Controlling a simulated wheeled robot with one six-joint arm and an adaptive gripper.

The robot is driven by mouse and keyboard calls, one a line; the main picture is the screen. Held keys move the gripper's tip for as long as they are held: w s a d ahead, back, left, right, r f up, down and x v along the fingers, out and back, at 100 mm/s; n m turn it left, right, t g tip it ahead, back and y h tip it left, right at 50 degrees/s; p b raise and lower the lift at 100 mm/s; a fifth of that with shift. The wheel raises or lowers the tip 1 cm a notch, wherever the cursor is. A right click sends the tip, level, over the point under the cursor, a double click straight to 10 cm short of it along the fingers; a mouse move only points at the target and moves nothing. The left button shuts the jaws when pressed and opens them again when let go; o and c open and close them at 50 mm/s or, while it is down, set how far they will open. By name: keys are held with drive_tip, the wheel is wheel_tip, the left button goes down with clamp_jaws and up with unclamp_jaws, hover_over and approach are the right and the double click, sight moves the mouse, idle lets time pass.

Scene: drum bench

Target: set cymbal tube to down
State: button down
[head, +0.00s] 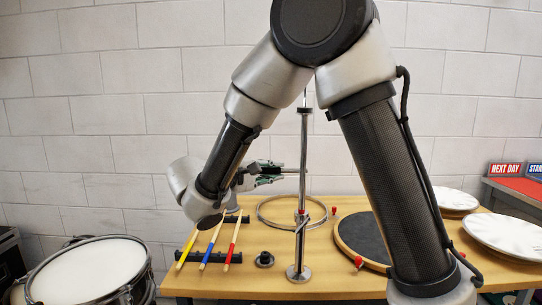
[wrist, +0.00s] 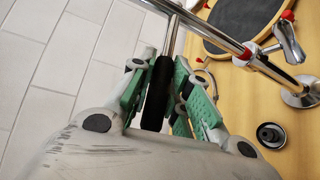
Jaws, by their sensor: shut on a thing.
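The chrome cymbal tube (head: 303,160) stands upright on a round base near the middle of the bench. A collar with a red knob (head: 301,214) sits on its lower part. In the wrist view the tube (wrist: 215,33) crosses the upper right down to its base. A thin side rod with a black grip (wrist: 158,90) reaches from the tube toward me. My gripper (head: 268,172) is left of the tube, above the bench, its green-padded fingers (wrist: 158,95) shut around the black grip. The far side of the grip is hidden.
Coloured sticks (head: 209,240) lie on dark rests at left. A metal hoop (head: 275,203), a black puck (head: 264,259) and a dark round pad (head: 364,238) are on the bench. A snare drum (head: 88,272) stands at left; white drumheads (head: 508,235) lie at right.

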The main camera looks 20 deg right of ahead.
wheel_tip(320, 180, down, 6)
drive_tip(key=shift+f, duration=0.15)
drive_tip(key=shift+s, duration=0.1)
drive_tip(key=c, duration=1.3)
unclamp_jaws()
drive_tip(key=shift+c, duration=0.2)
drive_tip(key=shift+a, duration=0.1)
drive_tip(key=v, duration=1.1)
drive_tip(key=shift+s+a, duration=0.2)
drive_tip(key=shift+a, duration=0.15)
